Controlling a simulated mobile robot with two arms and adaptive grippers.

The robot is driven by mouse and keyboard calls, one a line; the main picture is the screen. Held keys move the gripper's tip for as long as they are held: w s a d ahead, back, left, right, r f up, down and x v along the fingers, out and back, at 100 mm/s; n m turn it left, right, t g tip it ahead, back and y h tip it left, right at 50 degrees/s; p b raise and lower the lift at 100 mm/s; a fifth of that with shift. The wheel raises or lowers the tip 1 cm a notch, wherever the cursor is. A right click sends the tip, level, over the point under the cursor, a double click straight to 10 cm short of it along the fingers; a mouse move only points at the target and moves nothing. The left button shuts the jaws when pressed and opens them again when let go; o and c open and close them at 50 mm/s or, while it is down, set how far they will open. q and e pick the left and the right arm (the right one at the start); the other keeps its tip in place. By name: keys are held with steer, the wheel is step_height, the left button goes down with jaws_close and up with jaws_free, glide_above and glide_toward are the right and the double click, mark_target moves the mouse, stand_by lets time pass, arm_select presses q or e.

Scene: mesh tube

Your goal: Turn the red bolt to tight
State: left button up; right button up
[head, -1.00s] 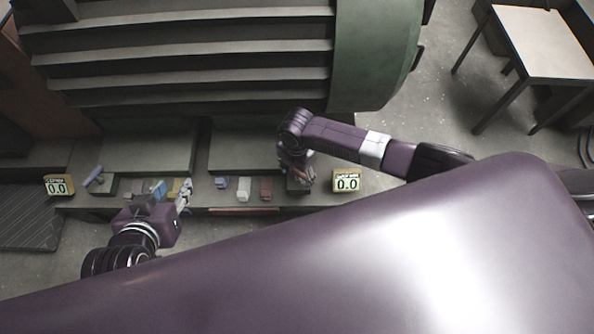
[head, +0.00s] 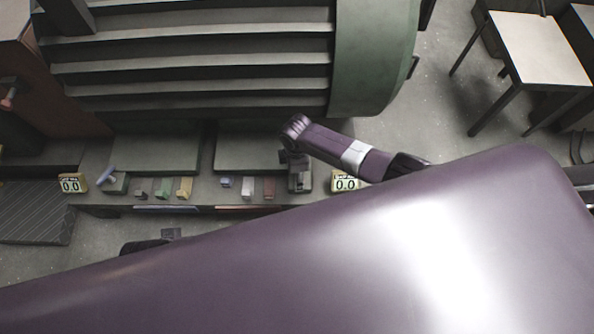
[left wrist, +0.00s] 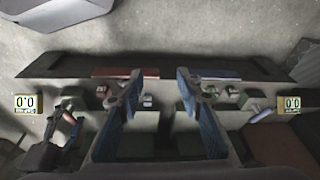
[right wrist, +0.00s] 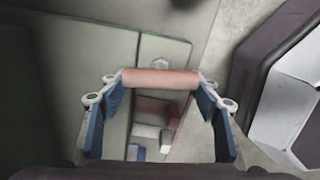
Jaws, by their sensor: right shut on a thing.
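A red cylinder (right wrist: 160,78), the only red bolt-like part I can make out, spans between the fingertips of my right gripper (right wrist: 160,80) in the right wrist view. The gripper is shut on it, with a finger at each end. In the head view my right gripper (head: 298,172) is over the right end of the bench ledge and hides the cylinder. My left gripper (left wrist: 160,79) is open and empty in the left wrist view, with the ledge beyond its fingers. In the head view the left arm is mostly hidden behind my purple body.
Two displays read 0.0, one at left (head: 70,184) and one at right (head: 345,181). A blue cylinder (head: 106,175) sits by the left display. Several small coloured blocks (head: 248,188) line the ledge. A large green ribbed tube (head: 200,50) stands behind. A table (head: 540,50) is at upper right.

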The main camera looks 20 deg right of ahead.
steer(key=m+p, duration=0.1)
steer(key=m, duration=0.3)
steer(key=shift+w+d+m+p, duration=0.1)
steer(key=shift+m+p, duration=0.25)
steer(key=shift+m, duration=0.05)
arm_select(q)
step_height(320, 180, down, 9)
steer(key=s, duration=0.1)
steer(key=shift+s+g, duration=0.15)
steer(key=shift+g, duration=0.15)
arm_select(e)
steer(key=shift+w+m, duration=0.1)
steer(key=shift+m, duration=0.7)
steer(key=o, duration=1.2)
steer(key=shift+c, duration=0.2)
steer(key=shift+r, duration=0.1)
step_height(320, 180, up, 12)
